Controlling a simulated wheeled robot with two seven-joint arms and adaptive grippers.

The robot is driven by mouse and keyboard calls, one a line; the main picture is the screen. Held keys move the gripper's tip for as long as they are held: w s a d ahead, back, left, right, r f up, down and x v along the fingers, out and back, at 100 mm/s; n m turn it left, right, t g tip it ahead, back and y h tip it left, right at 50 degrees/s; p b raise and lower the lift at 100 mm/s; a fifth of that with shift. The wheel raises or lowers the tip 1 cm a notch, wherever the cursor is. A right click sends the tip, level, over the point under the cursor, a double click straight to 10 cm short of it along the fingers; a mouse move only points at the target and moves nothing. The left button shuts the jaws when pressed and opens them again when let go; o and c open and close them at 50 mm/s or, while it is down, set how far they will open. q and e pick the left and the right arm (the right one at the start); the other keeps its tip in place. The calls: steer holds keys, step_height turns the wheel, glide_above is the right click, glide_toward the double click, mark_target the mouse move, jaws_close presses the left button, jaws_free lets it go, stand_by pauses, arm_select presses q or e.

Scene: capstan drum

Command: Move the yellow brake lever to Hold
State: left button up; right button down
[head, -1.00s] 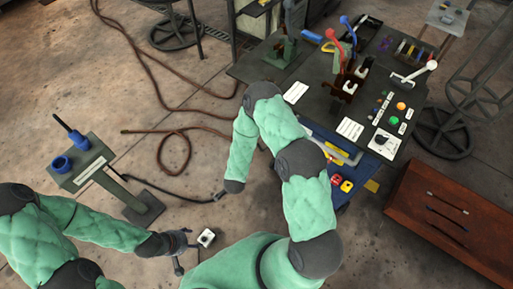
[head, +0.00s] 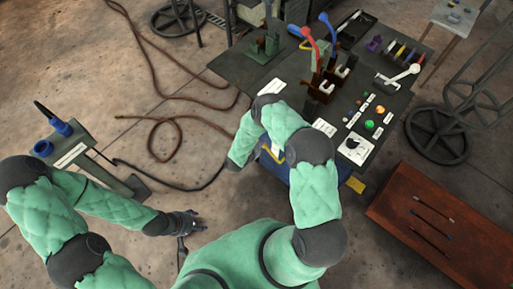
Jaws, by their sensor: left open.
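A small yellow handle (head: 305,45) shows at the back of the dark bench, beside a red-gripped lever (head: 307,35). I cannot tell for certain that it is the yellow brake lever, and no Hold mark is readable. My left gripper (head: 190,231) is open and empty, low over the floor at the lower left, well away from the bench. My right arm bends in front of the bench's left front corner; its gripper does not show.
The bench (head: 237,68) also bears a blue-gripped lever (head: 327,22), a white-knobbed lever (head: 413,70) and coloured buttons. A grey pedestal (head: 88,150) stands at left. A brown cabinet (head: 400,210) stands at lower right. Cables lie on the floor.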

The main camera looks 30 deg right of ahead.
arm_select(q)
steer(key=shift+f+b, duration=1.2)
steer(key=shift+f, duration=0.2)
arm_select(e)
step_height(320, 180, down, 6)
steer(key=w+d, duration=0.2)
steer(key=shift+w+d, duration=0.25)
steer(key=shift+d, duration=0.15)
